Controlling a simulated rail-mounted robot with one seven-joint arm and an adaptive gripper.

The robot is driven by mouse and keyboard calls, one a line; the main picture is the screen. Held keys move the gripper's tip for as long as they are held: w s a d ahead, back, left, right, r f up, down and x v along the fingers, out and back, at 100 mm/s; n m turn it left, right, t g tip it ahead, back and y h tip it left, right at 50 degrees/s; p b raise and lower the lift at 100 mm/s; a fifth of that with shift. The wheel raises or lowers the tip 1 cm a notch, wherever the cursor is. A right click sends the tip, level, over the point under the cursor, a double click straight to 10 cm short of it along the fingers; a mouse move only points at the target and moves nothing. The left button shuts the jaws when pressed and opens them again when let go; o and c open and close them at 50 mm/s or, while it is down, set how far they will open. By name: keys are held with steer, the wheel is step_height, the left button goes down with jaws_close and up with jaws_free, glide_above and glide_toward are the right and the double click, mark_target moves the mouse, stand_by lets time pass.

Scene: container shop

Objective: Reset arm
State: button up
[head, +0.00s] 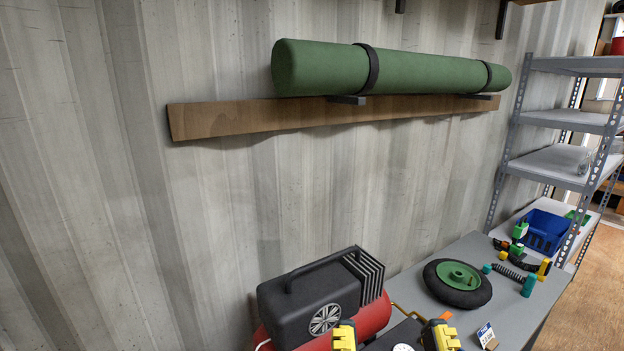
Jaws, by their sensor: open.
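My gripper (393,336) shows at the bottom edge of the head view, with its two yellow-and-black fingers spread well apart. It is open, and I see nothing held between the fingers. Most of my arm is out of the frame below. The gripper appears in front of the red and black compressor (320,300) and the near part of the grey table (415,280). I cannot tell its exact height above the table.
A wheel with a green hub (458,283) lies on the table. Beyond it are a spring-like part (510,272), small tools and a blue bin (543,232). A small card (486,334) is near the front. A grey shelf rack (563,118) stands right; a green roll (420,74) hangs on the wall.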

step_height(320, 180, up, 20)
steer(key=p, duration=1.7)
steer(key=shift+r, duration=0.2)
